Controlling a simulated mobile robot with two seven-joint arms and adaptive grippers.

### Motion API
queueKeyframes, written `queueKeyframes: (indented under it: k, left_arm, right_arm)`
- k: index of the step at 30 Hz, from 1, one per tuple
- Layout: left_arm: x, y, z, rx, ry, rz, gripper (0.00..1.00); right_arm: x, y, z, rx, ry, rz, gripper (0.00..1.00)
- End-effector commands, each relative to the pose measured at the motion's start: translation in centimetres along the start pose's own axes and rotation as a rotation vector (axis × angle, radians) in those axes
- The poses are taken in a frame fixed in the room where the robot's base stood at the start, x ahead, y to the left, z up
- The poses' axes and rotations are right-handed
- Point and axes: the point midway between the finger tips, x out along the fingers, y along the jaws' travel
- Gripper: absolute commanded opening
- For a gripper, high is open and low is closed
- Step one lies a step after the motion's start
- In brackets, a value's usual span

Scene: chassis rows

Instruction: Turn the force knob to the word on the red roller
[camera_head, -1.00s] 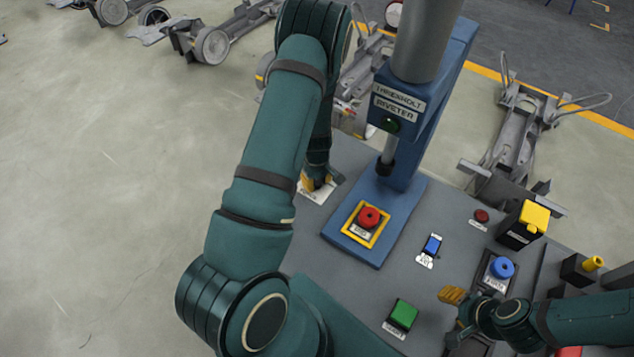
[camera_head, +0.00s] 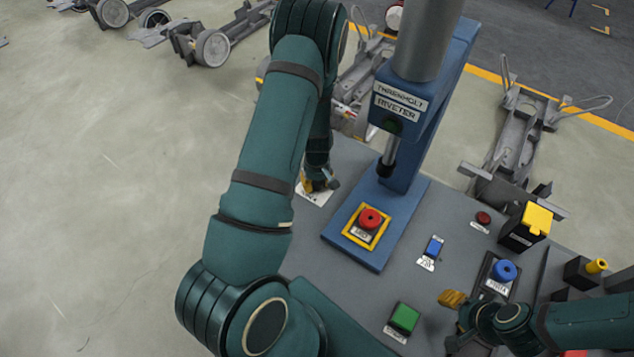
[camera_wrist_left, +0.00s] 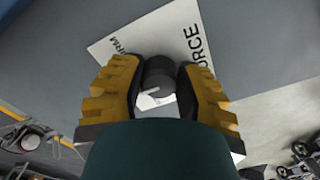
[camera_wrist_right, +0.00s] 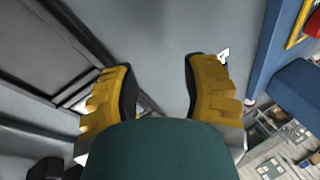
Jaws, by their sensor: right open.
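The force knob (camera_wrist_left: 157,75) is a dark round knob with a white pointer mark, on a white plate (camera_wrist_left: 135,38) reading "FORCE" and a smaller word ending in "RM". My left gripper (camera_wrist_left: 162,82) has its fingers on both sides of the knob and looks shut on it. In the head view my left gripper (camera_head: 318,184) is at the plate (camera_head: 313,194), left of the riveter, with the knob hidden. My right gripper (camera_head: 456,320) is open and empty over the panel's front right. A red piece (camera_head: 575,353) shows at the bottom edge; I cannot tell whether it is the red roller, and no word is readable.
The blue riveter (camera_head: 400,100) stands mid-panel, with a red button (camera_head: 370,218) on its base. A green button (camera_head: 404,318), blue switch (camera_head: 433,246), blue knob (camera_head: 503,271), small red button (camera_head: 483,218) and yellow-topped box (camera_head: 536,218) lie around. Chassis frames stand behind.

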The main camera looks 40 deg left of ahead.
Motion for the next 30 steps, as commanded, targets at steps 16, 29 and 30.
queueKeyframes:
  k: [16,29,30]
  left_arm:
    - [-1.1,0.1,0.0,0.0,0.0,0.001,0.66]
    - [-9.3,0.1,0.1,0.001,0.001,0.003,0.66]
    - [-9.9,0.1,0.1,0.002,0.0,0.002,0.66]
  right_arm:
    - [0.0,0.0,0.0,0.0,0.0,0.0,0.47]
    - [0.0,0.0,0.0,0.0,0.0,0.0,0.47]
    - [0.0,0.0,0.0,0.0,0.0,0.0,0.47]
